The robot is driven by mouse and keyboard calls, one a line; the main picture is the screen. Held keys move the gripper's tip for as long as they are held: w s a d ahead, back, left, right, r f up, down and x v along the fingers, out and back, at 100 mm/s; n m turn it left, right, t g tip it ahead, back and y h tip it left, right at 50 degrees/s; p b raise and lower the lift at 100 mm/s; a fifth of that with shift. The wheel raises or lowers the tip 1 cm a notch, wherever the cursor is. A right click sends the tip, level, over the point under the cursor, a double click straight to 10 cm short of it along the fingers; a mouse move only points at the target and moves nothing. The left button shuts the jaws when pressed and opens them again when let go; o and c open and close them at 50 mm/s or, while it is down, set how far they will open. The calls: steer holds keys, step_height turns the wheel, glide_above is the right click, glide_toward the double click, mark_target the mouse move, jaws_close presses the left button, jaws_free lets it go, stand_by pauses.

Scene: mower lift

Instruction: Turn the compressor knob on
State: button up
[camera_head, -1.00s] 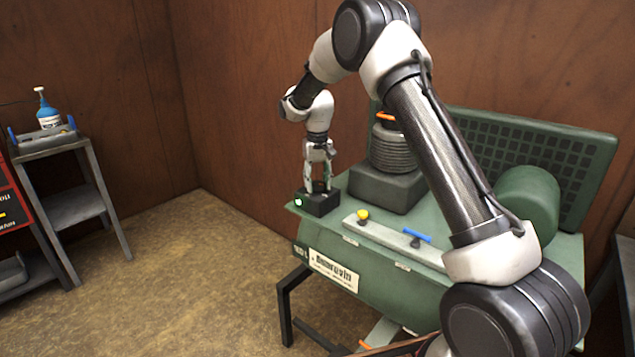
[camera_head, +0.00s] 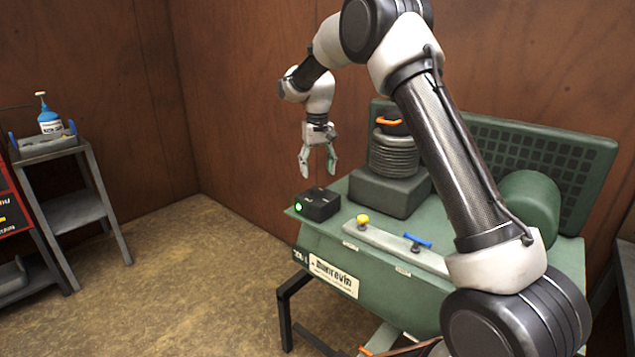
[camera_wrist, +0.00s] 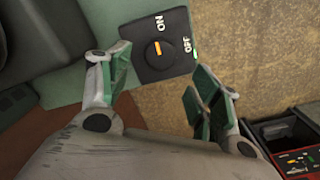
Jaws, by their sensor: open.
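The compressor's black switch box (camera_head: 322,206) sits on the green compressor's left corner (camera_head: 345,250). A green light glows on its front left. In the wrist view, the box's round black knob (camera_wrist: 159,57) has an orange mark pointing up toward the ON label; the OFF label is to its right. My gripper (camera_head: 317,172) is open and empty, pointing down above the box and apart from it. In the wrist view, my gripper (camera_wrist: 160,72) has its spread fingers on either side below the knob.
A ribbed cylinder with an orange handle (camera_head: 390,150) stands right of the box. A yellow knob (camera_head: 362,219) and a blue lever (camera_head: 411,236) are on the compressor's front strip. A small stand (camera_head: 75,205) with a blue bottle (camera_head: 49,120) is at left. Bare floor lies between.

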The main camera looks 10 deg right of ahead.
mark_target(317, 187)
step_height(317, 187, up, 5)
steer(key=shift+r, duration=0.2)
steer(key=s+d+f, duration=0.2)
steer(key=s+f, duration=0.2)
steer(key=s, duration=0.2)
steer(key=s+d+r+t, duration=0.1)
steer(key=s+d+r, duration=0.3)
steer(key=s, duration=0.8)
steer(key=s+d+r+t, duration=0.2)
steer(key=s+d+r, duration=0.2)
steer(key=s, duration=0.9)
steer(key=s+d+r+t, duration=0.1)
steer(key=s+d+r, duration=0.3)
steer(key=s, duration=0.9)
steer(key=shift+d+m, duration=0.3)
steer(key=shift+d, duration=0.15)
